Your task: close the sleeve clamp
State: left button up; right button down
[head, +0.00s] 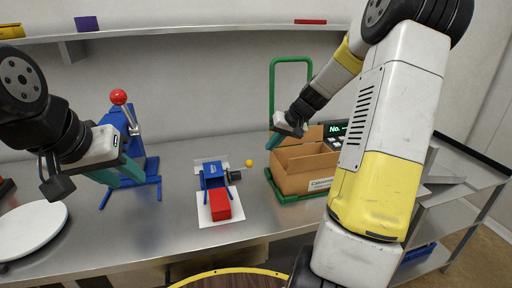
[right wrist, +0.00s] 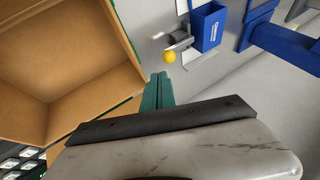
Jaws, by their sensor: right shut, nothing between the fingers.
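The sleeve clamp is a small blue fixture (head: 210,173) on the steel table. Its lever, ending in a yellow ball knob (head: 249,163), sticks out to the right. A red block (head: 220,205) lies directly in front of it. In the right wrist view the blue body (right wrist: 207,27) and yellow knob (right wrist: 170,57) show just beyond my fingertips. My right gripper (head: 270,142) is shut and empty, above and right of the knob, apart from it; its teal fingers show together in the right wrist view (right wrist: 160,78). My left gripper (head: 124,178) appears open and empty, in front of the blue press.
A cardboard box (head: 305,180) stands right of the clamp, close to my right gripper, by a green frame (head: 271,95). A blue press with a red ball handle (head: 119,97) stands left. A white round plate (head: 32,230) is at the far left.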

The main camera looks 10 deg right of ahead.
aim_at(251, 162)
jog(key=x, duration=0.9)
jog(key=shift+a, duration=1.15)
jog(key=shift+s, duration=0.1)
